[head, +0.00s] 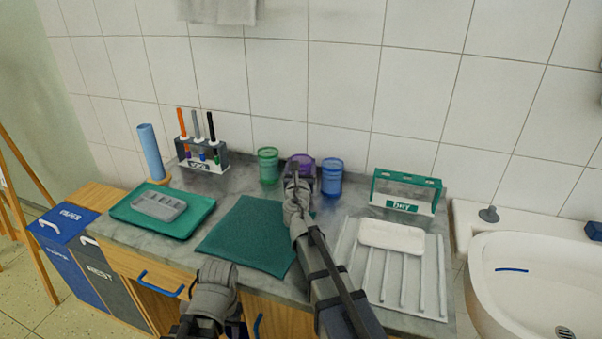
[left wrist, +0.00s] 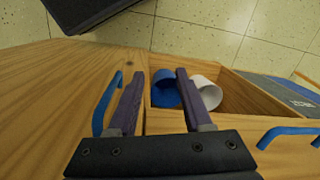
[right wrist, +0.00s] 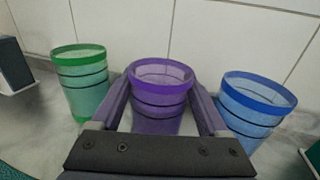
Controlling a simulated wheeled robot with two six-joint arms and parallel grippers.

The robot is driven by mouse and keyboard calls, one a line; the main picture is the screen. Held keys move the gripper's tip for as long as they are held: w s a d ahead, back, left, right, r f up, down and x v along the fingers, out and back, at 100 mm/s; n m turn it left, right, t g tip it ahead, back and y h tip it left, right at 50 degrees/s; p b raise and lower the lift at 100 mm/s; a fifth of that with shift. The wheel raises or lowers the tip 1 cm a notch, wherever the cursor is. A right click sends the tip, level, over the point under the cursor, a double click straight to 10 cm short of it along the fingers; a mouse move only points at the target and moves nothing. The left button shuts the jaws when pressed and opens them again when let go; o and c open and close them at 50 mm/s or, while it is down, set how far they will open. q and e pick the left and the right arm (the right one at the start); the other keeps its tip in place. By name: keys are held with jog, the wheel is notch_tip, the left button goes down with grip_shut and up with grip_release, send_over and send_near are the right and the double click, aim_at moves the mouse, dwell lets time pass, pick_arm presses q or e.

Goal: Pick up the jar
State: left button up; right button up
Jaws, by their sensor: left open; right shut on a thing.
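Three translucent jars stand near the tiled wall at the back of the counter: green (head: 268,166), purple (head: 303,161) and blue (head: 331,178). My right gripper (head: 299,180) reaches in from the front and is shut on the purple jar. In the right wrist view the purple jar (right wrist: 160,98) stands upright between the two fingers, with the green jar (right wrist: 84,82) to the left and the blue jar (right wrist: 256,105) to the right. My left gripper is open and empty in the left wrist view (left wrist: 156,76), low by the cabinet front.
A green mat (head: 245,238) lies before the jars. A green tray (head: 128,211) and a pen rack (head: 215,164) are left. A green DRY rack (head: 405,180), a ribbed drainer (head: 432,290) and a sink (head: 500,262) are right. An open drawer holds a blue cup (left wrist: 164,92) and a white cup (left wrist: 209,93).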

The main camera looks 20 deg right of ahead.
notch_tip(320, 180, up, 10)
jog(key=p, duration=1)
jog(key=shift+r, duration=0.15)
